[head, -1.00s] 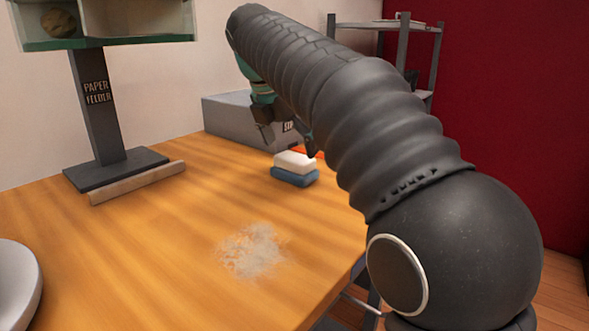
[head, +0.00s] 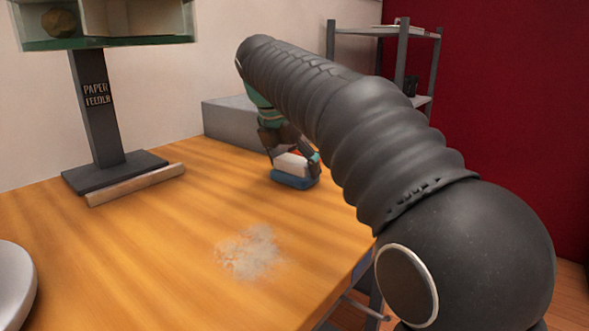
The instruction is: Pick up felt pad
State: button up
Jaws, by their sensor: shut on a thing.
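The felt pad (head: 292,181), a small block with a white upper part and a blue lower part, is on the wooden table near its right edge. My gripper (head: 294,160) is over it with its fingers around the white upper part, shut on it. The pad looks level and at or very near the table top; I cannot tell if it is lifted at all. The fingers hide part of its top and sides.
A grey box (head: 232,122) stands behind the pad. The paper feeder (head: 98,110) is at the back left, with a wooden bar (head: 137,185) before its base. A pale dusty patch (head: 249,251) marks the table (head: 150,245). A white rounded object (head: 12,287) sits at the left edge.

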aim_at(301, 159)
jog(key=shift+r, duration=0.6)
jog(key=r, duration=0.2)
jog(key=d+r+p, duration=0.1)
jog(key=shift+d+r, duration=0.2)
jog(key=shift+r, duration=0.2)
jog(key=s+d+r, duration=0.1)
jog(key=d+r, duration=0.5)
jog(key=d, duration=0.4)
jog(key=shift+d, duration=0.15)
jog(key=o, duration=0.6)
jog(key=c, duration=0.5)
